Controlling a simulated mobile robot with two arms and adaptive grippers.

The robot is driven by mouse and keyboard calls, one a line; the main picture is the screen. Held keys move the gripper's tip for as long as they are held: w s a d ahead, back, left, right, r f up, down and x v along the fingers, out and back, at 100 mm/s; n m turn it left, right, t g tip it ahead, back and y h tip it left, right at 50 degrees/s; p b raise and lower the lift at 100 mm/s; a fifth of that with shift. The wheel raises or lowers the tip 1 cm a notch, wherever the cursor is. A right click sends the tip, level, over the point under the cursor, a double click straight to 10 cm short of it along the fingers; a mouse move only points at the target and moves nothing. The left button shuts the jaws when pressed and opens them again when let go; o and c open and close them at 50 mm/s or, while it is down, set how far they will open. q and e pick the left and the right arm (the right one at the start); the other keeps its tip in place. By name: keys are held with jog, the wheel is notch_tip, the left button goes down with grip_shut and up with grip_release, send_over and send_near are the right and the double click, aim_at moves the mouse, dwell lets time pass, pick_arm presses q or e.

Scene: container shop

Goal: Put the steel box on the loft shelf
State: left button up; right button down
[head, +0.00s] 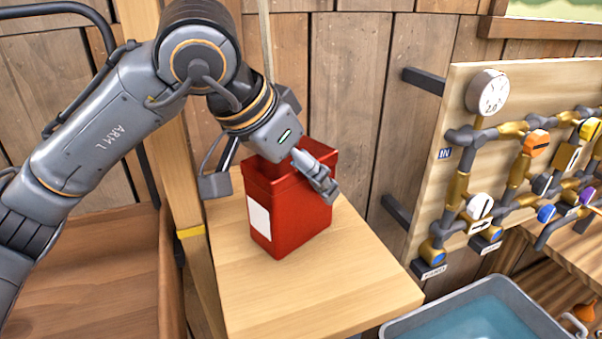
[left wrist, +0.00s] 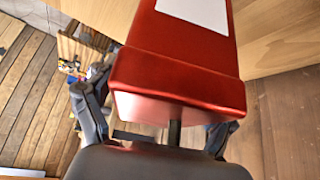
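The steel box (head: 290,213) is red, with a white label (head: 259,219) on one side. It stands upright on a pale wooden shelf (head: 360,280), apparently the loft shelf. My left gripper (head: 268,180) is at the top of the box, with its fingers spread wide. One finger overlaps the right side of the box in the head view; the other is beyond the left side with a visible gap. In the left wrist view the box (left wrist: 180,55) fills the upper middle, with the gripper's fingers (left wrist: 155,120) showing on either side. My right gripper is not in view.
A board with pipes, coloured valves and a gauge (head: 487,92) is on the right. A basin of water (head: 470,320) is at lower right. A wooden post (head: 172,180) stands left of the shelf. The shelf's front part is clear.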

aim_at(260, 169)
pick_arm(q)
jog(key=shift+r+p, duration=0.3)
jog(key=b+v, duration=0.3)
jog(key=v, duration=0.7)
jog(key=shift+s+a+r, duration=0.4)
jog(key=shift+a+r, duration=0.05)
jog(key=shift+r, duration=0.25)
